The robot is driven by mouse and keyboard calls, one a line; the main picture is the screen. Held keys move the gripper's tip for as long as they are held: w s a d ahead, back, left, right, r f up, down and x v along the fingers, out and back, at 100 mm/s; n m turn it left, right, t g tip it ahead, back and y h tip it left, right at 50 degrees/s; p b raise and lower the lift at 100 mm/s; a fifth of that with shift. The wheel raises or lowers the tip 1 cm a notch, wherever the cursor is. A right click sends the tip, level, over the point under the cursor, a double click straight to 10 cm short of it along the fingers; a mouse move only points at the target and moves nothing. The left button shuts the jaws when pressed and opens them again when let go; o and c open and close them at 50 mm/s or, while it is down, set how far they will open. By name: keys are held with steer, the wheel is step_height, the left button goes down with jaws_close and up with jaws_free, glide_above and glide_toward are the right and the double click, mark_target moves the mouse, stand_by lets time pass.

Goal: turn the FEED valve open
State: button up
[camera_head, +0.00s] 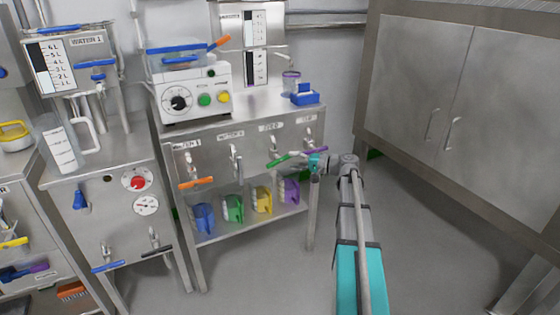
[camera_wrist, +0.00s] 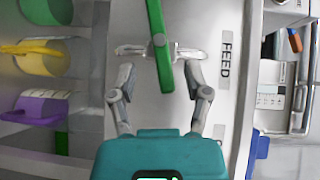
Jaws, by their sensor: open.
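The FEED valve has a long green handle (camera_wrist: 158,45) in the wrist view, beside a plate label (camera_wrist: 226,60) reading FEED. In the head view the same green handle (camera_head: 280,160) sticks out from the front panel of the steel bench, left of my gripper (camera_head: 316,163). In the wrist view my gripper (camera_wrist: 160,58) is open, with one finger on each side of the handle's lower end. I cannot tell whether either finger touches it. The valve body behind the handle is mostly hidden.
A purple handle (camera_head: 314,150) sits close above my gripper, and an orange handle (camera_head: 195,183) is further left on the panel. Blue, green, yellow (camera_head: 262,200) and purple jugs stand on the shelf below. A steel cabinet (camera_head: 450,100) is at right; the floor between is clear.

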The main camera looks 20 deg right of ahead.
mark_target(285, 160)
steer(key=shift+x, duration=2.85)
jaws_close()
steer(key=shift+d, duration=0.2)
steer(key=shift+a, duration=0.1)
